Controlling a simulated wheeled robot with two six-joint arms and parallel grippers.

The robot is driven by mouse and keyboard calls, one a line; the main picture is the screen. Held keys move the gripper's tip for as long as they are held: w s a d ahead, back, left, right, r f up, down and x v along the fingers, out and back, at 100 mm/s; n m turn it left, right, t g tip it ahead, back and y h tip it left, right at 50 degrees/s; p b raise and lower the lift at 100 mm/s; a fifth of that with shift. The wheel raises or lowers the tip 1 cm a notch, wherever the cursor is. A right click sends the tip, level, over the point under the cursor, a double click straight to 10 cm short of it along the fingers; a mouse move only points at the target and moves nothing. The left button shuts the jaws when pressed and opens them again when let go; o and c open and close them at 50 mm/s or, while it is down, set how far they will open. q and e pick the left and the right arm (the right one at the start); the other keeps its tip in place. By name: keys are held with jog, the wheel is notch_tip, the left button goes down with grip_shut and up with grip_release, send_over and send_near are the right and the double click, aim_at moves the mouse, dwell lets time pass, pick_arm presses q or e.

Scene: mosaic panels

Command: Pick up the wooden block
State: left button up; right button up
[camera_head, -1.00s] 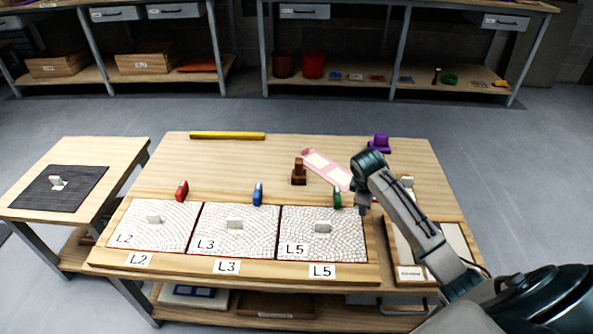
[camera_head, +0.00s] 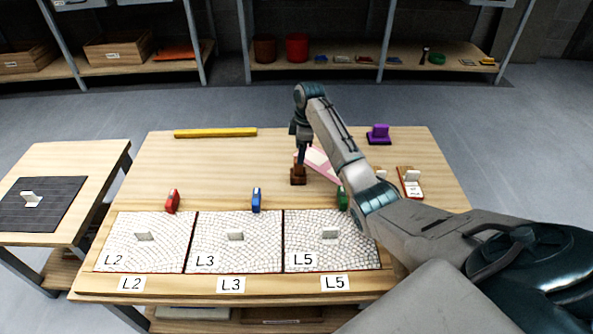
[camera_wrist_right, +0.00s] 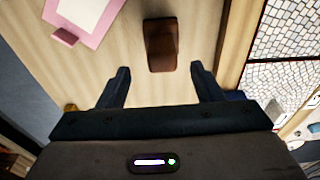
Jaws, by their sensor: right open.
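The wooden block (camera_head: 298,178) is dark brown with a narrower upright part and stands on the table behind the panels. My right gripper (camera_head: 301,154) is right above it in the head view and hides part of its top. In the right wrist view the wooden block (camera_wrist_right: 160,45) lies just ahead of the gap between the two spread fingers of my right gripper (camera_wrist_right: 160,72). The gripper is open and empty. I cannot tell whether it touches the block. My left gripper is not in view.
A pink frame (camera_head: 323,162) lies just right of the block, partly behind my arm. Red (camera_head: 172,201), blue (camera_head: 256,200) and green (camera_head: 342,197) tools stand behind the mosaic panels. A yellow bar (camera_head: 215,133) and a purple piece (camera_head: 379,133) lie at the back. The table's left middle is clear.

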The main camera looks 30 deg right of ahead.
aim_at(297, 166)
jog(key=f, duration=0.2)
jog(key=shift+w+a+f, duration=0.15)
jog(key=shift+w+f, duration=0.05)
jog(key=shift+f, duration=0.1)
jog(key=f, duration=0.4)
jog(key=shift+s+a+f+b, duration=0.1)
jog(key=shift+a+f+b, duration=0.25)
jog(key=shift+f, duration=0.05)
jog(key=shift+r, duration=0.1)
jog(key=c, duration=1.1)
jog(key=shift+o, duration=0.2)
jog(key=shift+r, duration=0.1)
